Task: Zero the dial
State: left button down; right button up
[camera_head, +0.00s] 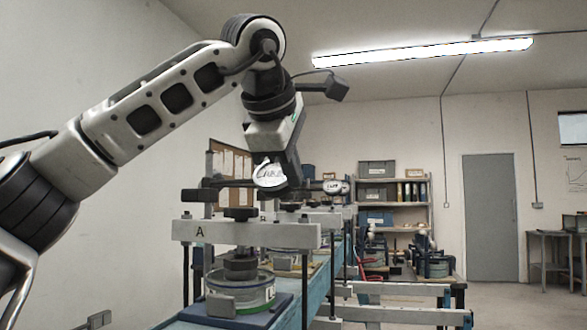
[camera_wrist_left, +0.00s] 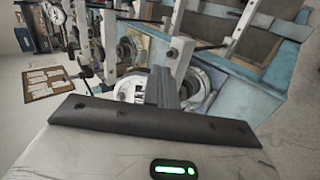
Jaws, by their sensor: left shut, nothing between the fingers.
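A round white dial (camera_head: 270,175) with dark lettering stands above the near lever frame, whose pale crossbeam (camera_head: 210,233) is marked A. Its needle is too small to read. My left gripper (camera_head: 287,182) comes down from above right beside this dial, partly behind it in the head view; I cannot tell whether they touch. The gripper is shut and empty. In the left wrist view its grey fingers (camera_wrist_left: 165,88) point toward the frame, with a partly hidden white round face (camera_wrist_left: 130,88) close by. My right gripper is not in view.
Under beam A, a dark weight (camera_head: 240,267) sits over a clear round dish (camera_head: 241,292) on a blue base. Similar frames with another dial (camera_head: 335,187) stand in a row behind along the blue bench. A shelf (camera_head: 395,205) and grey door (camera_head: 487,220) are at the back.

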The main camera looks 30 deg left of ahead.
pick_arm(q)
jog(key=shift+a+r, duration=0.2)
jog(key=shift+a, duration=0.1)
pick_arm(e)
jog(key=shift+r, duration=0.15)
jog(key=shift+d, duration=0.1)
pick_arm(q)
jog(key=shift+w+a+r+p, duration=0.2)
jog(key=shift+w+r+p, duration=1.05)
jog(key=shift+p, duration=1.7)
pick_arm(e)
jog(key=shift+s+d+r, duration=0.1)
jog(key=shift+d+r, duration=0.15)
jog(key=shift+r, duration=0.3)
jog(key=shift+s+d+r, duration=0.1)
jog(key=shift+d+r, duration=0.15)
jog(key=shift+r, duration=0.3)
pick_arm(q)
jog(key=shift+w+a+r, duration=0.1)
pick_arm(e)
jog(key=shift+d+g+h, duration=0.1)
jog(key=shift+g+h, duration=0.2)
pick_arm(q)
jog(key=shift+p, duration=0.4)
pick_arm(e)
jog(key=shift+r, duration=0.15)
